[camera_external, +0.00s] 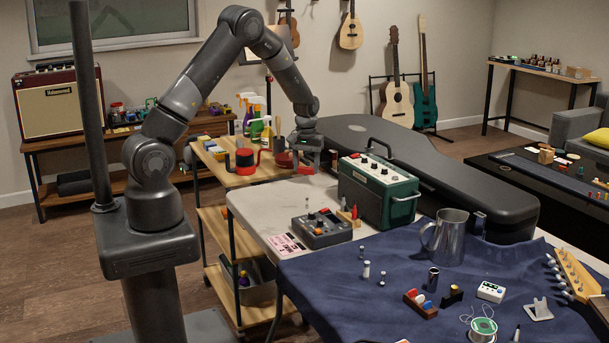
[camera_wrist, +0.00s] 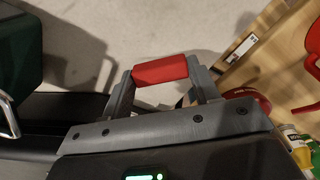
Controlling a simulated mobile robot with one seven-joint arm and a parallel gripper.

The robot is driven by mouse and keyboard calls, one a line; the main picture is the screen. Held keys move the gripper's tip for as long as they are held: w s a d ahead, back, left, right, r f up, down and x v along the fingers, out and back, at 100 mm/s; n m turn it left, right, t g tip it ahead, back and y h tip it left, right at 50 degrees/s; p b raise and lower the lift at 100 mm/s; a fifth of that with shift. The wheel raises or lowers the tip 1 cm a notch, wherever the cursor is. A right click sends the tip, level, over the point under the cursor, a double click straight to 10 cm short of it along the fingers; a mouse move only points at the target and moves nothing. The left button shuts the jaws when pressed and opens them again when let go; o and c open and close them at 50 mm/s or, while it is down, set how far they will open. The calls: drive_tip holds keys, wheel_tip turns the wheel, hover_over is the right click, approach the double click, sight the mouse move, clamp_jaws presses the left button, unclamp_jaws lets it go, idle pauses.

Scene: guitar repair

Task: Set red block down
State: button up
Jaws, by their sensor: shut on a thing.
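The red block (camera_wrist: 160,71) is a short bar, held across between the two fingers of my gripper (camera_wrist: 162,76) in the wrist view. My gripper is shut on it. In the external view my gripper (camera_external: 306,163) points down over the gap area between the wooden cart (camera_external: 232,180) and the pale table (camera_external: 250,213), behind the green amplifier (camera_external: 378,190). The block is hard to make out there among other red things. A pale, smooth surface shows beyond the block in the wrist view; how far below it lies I cannot tell.
A black guitar case (camera_external: 440,180) lies behind the amplifier. The cart carries red tools (camera_external: 245,160) and spray bottles (camera_external: 256,128). A grey pedal (camera_external: 321,229) sits on the pale table. A blue cloth (camera_external: 330,285) with a metal mug (camera_external: 449,238) and small parts covers the front.

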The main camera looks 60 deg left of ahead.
sight(306, 185)
drive_tip(key=shift+a+f, duration=0.3)
drive_tip(key=shift+f, duration=1.9)
drive_tip(key=o, duration=1)
drive_tip(key=shift+f, duration=0.1)
drive_tip(key=shift+c, duration=0.2)
